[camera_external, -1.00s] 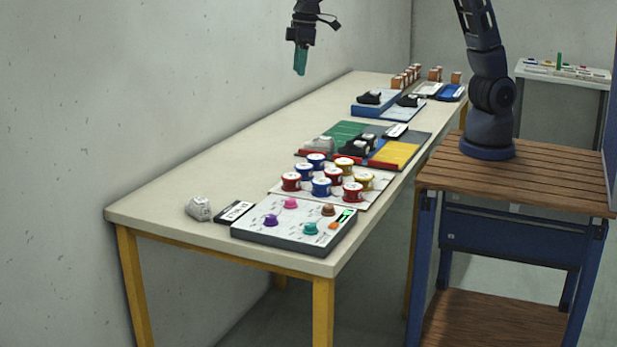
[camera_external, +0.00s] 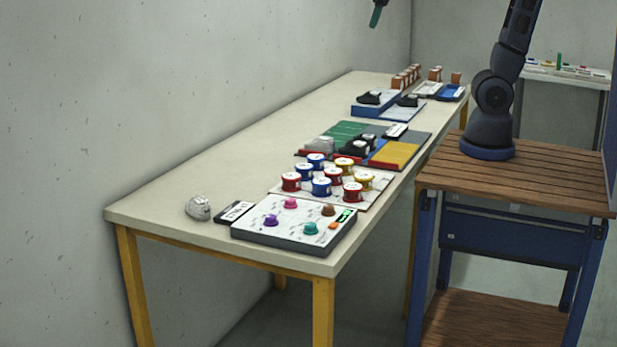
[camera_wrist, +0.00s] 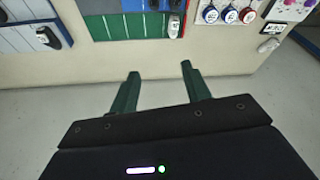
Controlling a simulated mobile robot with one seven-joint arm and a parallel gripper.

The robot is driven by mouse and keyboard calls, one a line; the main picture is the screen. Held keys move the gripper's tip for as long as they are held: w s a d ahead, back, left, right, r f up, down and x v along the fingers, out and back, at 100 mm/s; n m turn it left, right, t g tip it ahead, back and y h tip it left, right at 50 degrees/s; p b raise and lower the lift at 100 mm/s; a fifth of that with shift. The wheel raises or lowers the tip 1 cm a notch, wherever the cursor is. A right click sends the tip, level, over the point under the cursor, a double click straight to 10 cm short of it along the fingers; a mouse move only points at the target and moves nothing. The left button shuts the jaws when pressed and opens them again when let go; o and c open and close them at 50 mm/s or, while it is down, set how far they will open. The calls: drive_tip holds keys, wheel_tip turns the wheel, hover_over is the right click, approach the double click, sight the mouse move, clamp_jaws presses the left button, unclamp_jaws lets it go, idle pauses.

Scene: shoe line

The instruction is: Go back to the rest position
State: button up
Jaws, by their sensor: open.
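My gripper (camera_external: 376,14) is high above the table, at the top edge of the external view, where only a green finger shows. In the wrist view, my gripper (camera_wrist: 160,70) has its two green fingers apart with nothing between them. My arm rises from its base on the wooden stand (camera_external: 555,185) and leaves the top of the external view.
The long table (camera_external: 200,180) bears a grey-white shoe (camera_external: 198,207), a panel with coloured knobs (camera_external: 290,236), several coloured tins (camera_external: 321,187), and green and yellow mats (camera_external: 394,154) with shoes. Open air surrounds my gripper; the wall is at left.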

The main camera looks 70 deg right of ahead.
drive_tip(key=s+d+f+m+t+h, duration=0.1)
drive_tip(key=s+d+f, duration=0.4)
drive_tip(key=s+d, duration=0.7)
drive_tip(key=shift+s+d+m, duration=0.25)
drive_tip(key=shift+s+m, duration=0.55)
drive_tip(key=shift+s, duration=0.3)
drive_tip(key=shift+w+a, duration=0.1)
idle(0.9)
